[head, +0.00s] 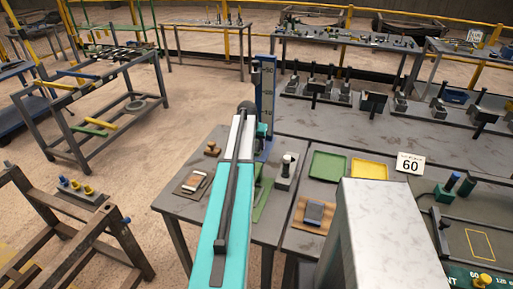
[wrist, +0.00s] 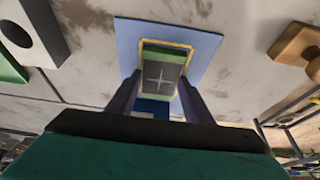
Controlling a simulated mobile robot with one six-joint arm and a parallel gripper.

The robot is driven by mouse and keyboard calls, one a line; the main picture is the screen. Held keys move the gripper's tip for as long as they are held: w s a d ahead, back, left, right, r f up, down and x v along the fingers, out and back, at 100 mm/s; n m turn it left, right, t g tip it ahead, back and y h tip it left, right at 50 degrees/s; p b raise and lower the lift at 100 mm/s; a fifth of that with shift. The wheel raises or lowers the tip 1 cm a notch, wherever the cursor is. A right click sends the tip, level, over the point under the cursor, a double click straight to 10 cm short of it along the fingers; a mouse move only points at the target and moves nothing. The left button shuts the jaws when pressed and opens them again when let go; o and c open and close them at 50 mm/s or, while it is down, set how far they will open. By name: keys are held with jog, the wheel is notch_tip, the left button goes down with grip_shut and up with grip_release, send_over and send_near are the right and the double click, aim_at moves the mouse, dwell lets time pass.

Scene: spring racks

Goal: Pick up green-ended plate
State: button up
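A grey plate with green ends and a pale star-like mark (wrist: 161,73) lies inside a yellow outline on a blue pad (wrist: 205,48) in the wrist view. My gripper (wrist: 160,78) has its two dark fingers apart, one to each side of the plate's near end. I see no clear contact between fingers and plate. In the head view my teal and white arm reaches over the near table, and the fingertips and the plate are hidden behind it.
A grey block with a round hole (wrist: 35,30) stands left in the wrist view, a wooden piece (wrist: 295,45) right. In the head view a tall blue upright (head: 265,85) rises by the arm's end; a green tray (head: 328,165) and yellow tray (head: 369,169) lie right.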

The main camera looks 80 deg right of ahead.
grip_shut()
jog(key=shift+r, duration=0.2)
notch_tip(320, 180, up, 10)
jog(key=b, duration=0.3)
jog(key=shift+f, duration=0.15)
dwell(0.3)
dwell(0.5)
